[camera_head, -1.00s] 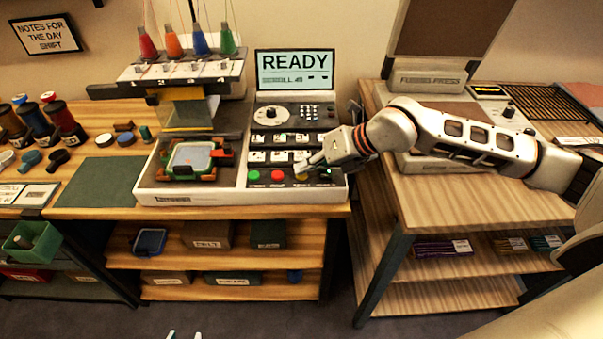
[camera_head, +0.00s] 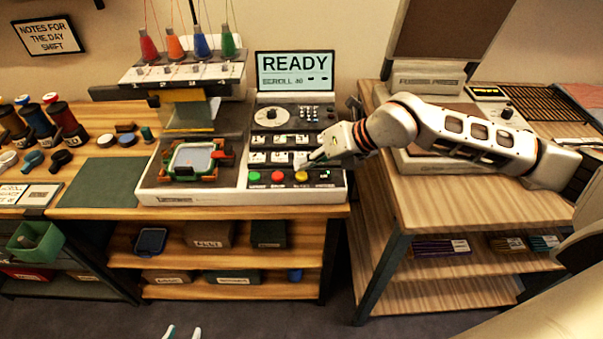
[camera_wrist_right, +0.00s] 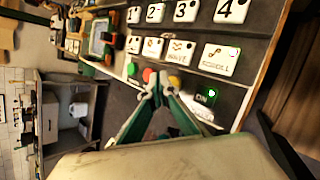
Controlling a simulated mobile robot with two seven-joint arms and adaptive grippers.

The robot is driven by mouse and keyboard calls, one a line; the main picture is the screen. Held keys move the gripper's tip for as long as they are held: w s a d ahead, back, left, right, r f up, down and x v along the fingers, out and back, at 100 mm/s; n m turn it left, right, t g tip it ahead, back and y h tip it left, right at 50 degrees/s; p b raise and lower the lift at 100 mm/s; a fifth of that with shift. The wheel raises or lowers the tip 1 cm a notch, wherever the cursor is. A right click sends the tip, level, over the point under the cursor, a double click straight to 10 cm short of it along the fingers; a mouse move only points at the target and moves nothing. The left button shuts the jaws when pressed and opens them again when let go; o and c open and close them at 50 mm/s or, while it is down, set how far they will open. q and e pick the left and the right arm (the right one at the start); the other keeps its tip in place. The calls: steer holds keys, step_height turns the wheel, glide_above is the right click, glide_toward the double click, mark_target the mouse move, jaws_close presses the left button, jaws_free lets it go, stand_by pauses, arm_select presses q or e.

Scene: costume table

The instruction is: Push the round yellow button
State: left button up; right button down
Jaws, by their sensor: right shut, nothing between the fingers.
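The round yellow button (camera_head: 301,176) is at the front right of the machine's control panel (camera_head: 262,196), right of a red button (camera_head: 278,177) and a green one (camera_head: 253,177). My right gripper (camera_head: 306,165) is shut and empty, its tips just above and behind the yellow button in the head view. In the right wrist view the closed fingertips (camera_wrist_right: 157,82) are beside the red button (camera_wrist_right: 147,74) and hide most of the yellow one; I cannot tell whether they touch it.
Rows of white keys (camera_head: 277,148) lie behind the round buttons. A screen (camera_head: 295,70) reads READY. A lit green key (camera_wrist_right: 211,94) is right of the fingertips in the wrist view. A hoop frame (camera_head: 193,158) is left of the panel. A second table (camera_head: 450,205) stands at right.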

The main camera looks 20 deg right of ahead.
mark_target(304, 175)
steer(key=shift+r+p, duration=1.5)
steer(key=shift+r, duration=1.05)
